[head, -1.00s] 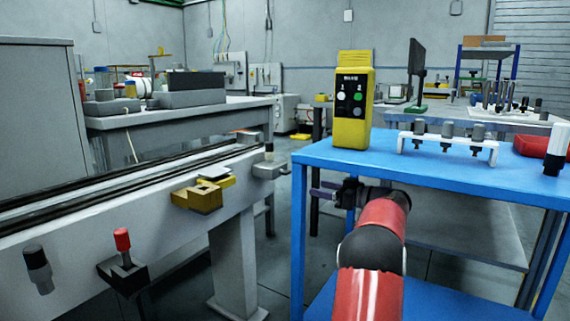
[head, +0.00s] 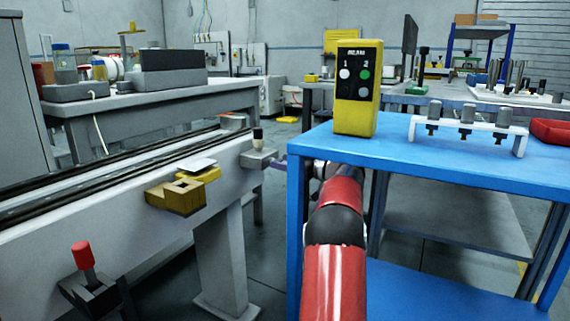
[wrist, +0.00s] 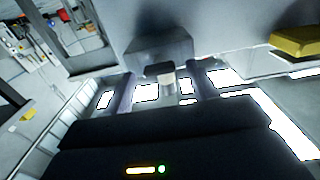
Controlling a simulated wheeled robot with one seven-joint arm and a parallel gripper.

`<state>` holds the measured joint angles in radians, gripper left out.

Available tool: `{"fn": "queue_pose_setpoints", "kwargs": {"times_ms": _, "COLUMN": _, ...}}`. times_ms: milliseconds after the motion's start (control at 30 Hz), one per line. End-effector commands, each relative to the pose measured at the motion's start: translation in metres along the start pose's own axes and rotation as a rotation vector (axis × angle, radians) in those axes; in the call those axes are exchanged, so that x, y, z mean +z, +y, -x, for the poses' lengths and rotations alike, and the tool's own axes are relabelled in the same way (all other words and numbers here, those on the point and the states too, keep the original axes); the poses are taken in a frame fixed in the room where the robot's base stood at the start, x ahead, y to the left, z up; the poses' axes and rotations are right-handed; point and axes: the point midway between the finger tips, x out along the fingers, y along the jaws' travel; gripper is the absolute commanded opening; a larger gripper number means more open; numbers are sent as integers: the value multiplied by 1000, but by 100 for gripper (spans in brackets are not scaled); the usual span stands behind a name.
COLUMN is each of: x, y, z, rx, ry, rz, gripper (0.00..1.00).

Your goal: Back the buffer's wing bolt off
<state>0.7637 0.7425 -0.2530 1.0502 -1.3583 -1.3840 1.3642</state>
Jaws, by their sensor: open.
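A grey block (head: 259,159) sticks out from the right end of the rail's side. A small upright peg (head: 257,139) with a black top and pale lower part stands on it; I cannot make out wings on it. My gripper (head: 279,167) is open, just right of the block in the head view and partly hidden by my arm and the blue table. In the wrist view the grey block (wrist: 160,46) is ahead, and a black piece with a pale stem (wrist: 167,87) shows between my two fingers (wrist: 163,90), not gripped.
A yellow bracket (head: 182,193) juts from the rail's side, left of the block. A red-topped lever (head: 83,256) is at lower left. The blue table (head: 440,165) stands close right of my arm, bearing a yellow control box (head: 357,90) and a white rack (head: 468,132).

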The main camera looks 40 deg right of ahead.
Motion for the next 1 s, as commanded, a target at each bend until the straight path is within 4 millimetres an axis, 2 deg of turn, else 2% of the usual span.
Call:
{"fn": "queue_pose_setpoints", "kwargs": {"times_ms": 267, "x": 0, "y": 0, "z": -2, "rx": 1, "ry": 0, "rz": 0, "gripper": 57}}
{"fn": "queue_pose_setpoints", "kwargs": {"times_ms": 600, "x": 0, "y": 0, "z": -2, "rx": 1, "ry": 0, "rz": 0, "gripper": 14}}
{"fn": "queue_pose_setpoints", "kwargs": {"times_ms": 1000, "x": -1, "y": 0, "z": -1, "rx": 0, "ry": -1, "rz": 82, "gripper": 14}}
